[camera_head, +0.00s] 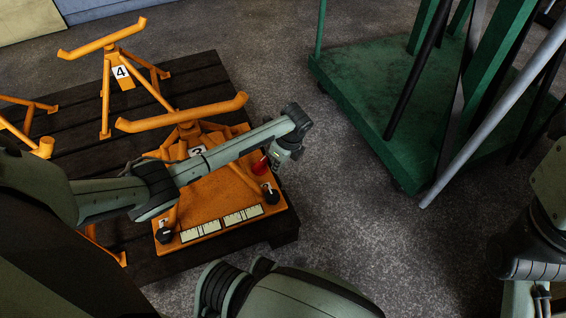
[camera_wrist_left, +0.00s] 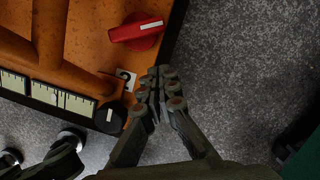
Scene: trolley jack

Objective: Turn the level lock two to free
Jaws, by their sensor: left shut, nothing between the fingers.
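An orange jack frame (camera_head: 205,205) lies on the dark pallet, with a black knob (camera_head: 271,195) at its right corner and another black knob (camera_head: 165,235) at its left corner. The right one shows in the left wrist view (camera_wrist_left: 110,117) with a short white line on top, near a small white label (camera_wrist_left: 125,78) whose mark is hard to read. A red handle (camera_head: 260,167) with a white stripe sits behind it and is larger in the left wrist view (camera_wrist_left: 138,32). My left gripper (camera_wrist_left: 161,85) is shut and empty, beside the label, apart from both controls. My right gripper is out of view.
An orange stand marked 4 (camera_head: 108,62) is farther back on the dark pallet (camera_head: 205,75). A green trolley (camera_head: 360,95) carrying bars stands at right. Grey floor (camera_head: 340,200) lies between.

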